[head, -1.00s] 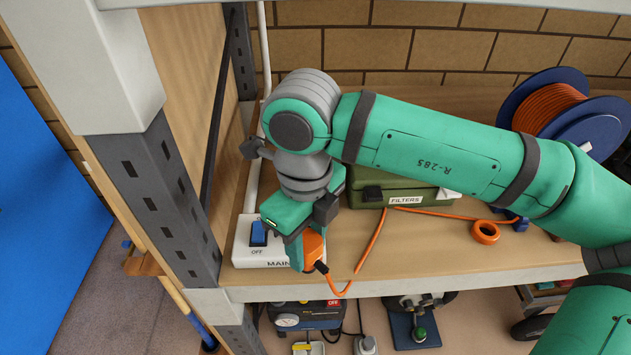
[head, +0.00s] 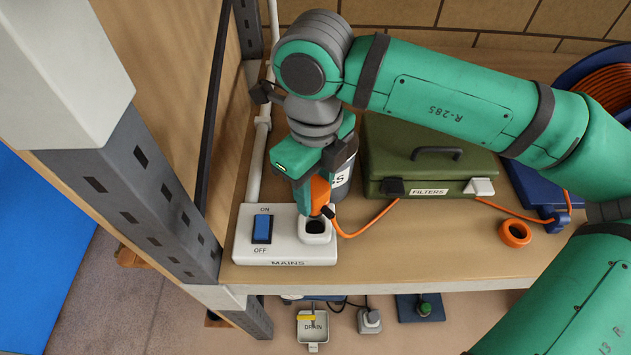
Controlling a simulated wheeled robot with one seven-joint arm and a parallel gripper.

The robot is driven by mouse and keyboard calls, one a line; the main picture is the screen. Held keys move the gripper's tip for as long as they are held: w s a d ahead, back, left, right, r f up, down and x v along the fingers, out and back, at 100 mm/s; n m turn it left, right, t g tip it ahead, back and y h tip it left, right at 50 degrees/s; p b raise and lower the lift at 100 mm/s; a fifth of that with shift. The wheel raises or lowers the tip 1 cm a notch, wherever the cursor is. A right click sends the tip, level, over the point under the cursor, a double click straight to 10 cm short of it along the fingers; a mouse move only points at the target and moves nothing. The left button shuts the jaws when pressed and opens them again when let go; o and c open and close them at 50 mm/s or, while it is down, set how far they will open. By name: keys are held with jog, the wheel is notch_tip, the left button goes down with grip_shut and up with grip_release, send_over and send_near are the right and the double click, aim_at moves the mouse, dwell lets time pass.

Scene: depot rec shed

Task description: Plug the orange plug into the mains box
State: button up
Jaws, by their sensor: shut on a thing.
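The white mains box (head: 285,257) lies on the shelf at the left, beside the upright. It has a blue rocker switch (head: 262,229) marked ON and OFF and a raised round socket (head: 316,231) with a dark opening. My gripper (head: 311,205) is shut on the orange plug (head: 320,194), just above and behind the socket opening. The plug looks apart from the socket, though the fingers hide part of it.
A green FILTERS box (head: 430,165) stands right of my gripper, with a dark canister (head: 342,178) behind the plug. An orange ring (head: 515,233) lies on the shelf near a blue cable reel (head: 590,75). The metal upright (head: 140,190) stands close on the left.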

jog(key=shift+f, duration=1.95)
jog(key=shift+f, duration=1.5)
jog(key=o, duration=1.1)
notch_tip(320, 180, up, 11)
jog(key=shift+f, duration=0.1)
